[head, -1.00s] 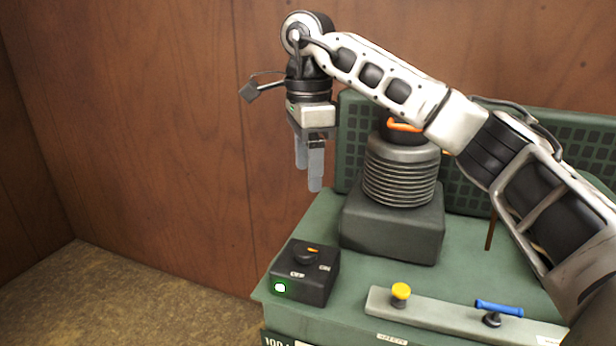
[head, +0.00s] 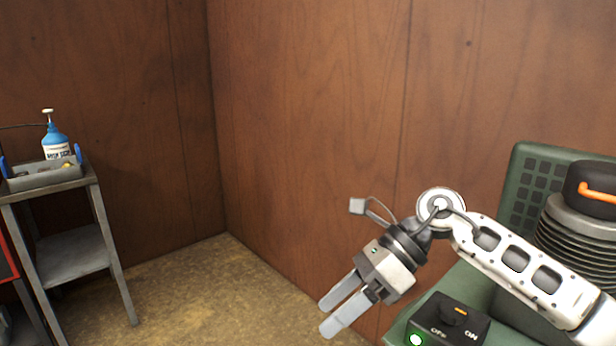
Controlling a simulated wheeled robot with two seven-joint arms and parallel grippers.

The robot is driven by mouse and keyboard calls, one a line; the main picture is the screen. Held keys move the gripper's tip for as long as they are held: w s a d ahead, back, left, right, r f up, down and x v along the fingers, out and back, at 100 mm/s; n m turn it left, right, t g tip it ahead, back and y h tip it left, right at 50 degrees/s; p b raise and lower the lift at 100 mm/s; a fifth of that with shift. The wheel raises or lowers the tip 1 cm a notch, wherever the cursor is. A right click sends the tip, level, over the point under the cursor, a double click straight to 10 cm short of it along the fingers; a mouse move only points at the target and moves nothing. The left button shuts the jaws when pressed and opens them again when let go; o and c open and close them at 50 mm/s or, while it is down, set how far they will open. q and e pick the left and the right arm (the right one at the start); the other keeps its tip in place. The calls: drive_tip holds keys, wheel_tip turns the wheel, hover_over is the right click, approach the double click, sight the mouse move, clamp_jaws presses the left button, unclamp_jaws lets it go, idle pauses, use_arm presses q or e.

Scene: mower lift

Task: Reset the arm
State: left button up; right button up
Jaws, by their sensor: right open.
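My right arm reaches in from the right edge. Its gripper (head: 335,318) hangs tilted down and to the left, with two grey fingers apart and nothing between them. It is left of and in front of the green machine (head: 524,172) in the picture. A black switch box (head: 447,325) with a lit green lamp, an orange-marked knob and OFF and ON labels sits on the machine's near left corner, to the right of the fingers. My left gripper does not show.
A grey metal stand (head: 72,255) is at the left, with a tray (head: 45,182) and a blue pump bottle (head: 55,140) on top. Brown wood-panel walls meet in a corner. The floor (head: 215,285) between stand and machine is clear. A ribbed cylinder with a black, orange-marked cap (head: 593,183) stands at the right.

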drive_tip(key=s+a+r+m+t+y, duration=0.2)
drive_tip(key=s+a+m+t+y, duration=0.2)
drive_tip(key=a+m+y, duration=0.55)
drive_tip(key=w+d+f+m+t+h, duration=0.1)
drive_tip(key=d+f+m+t+h, duration=0.35)
drive_tip(key=m+t, duration=0.6)
drive_tip(key=w+d+f+m+t+h, duration=0.1)
drive_tip(key=d+f+m+t+h, duration=0.4)
drive_tip(key=m, duration=1.1)
drive_tip(key=s+d+f+m+g+h, duration=0.2)
drive_tip(key=s+f+m, duration=0.4)
drive_tip(key=f, duration=0.3)
drive_tip(key=s+d+f+m+g+h, duration=0.3)
drive_tip(key=s+d+f+m+h, duration=0.1)
drive_tip(key=s+d+f+m, duration=0.3)
drive_tip(key=shift+d+f+m+g, duration=0.25)
drive_tip(key=shift+f+m+g, duration=0.1)
drive_tip(key=shift+f, duration=0.5)
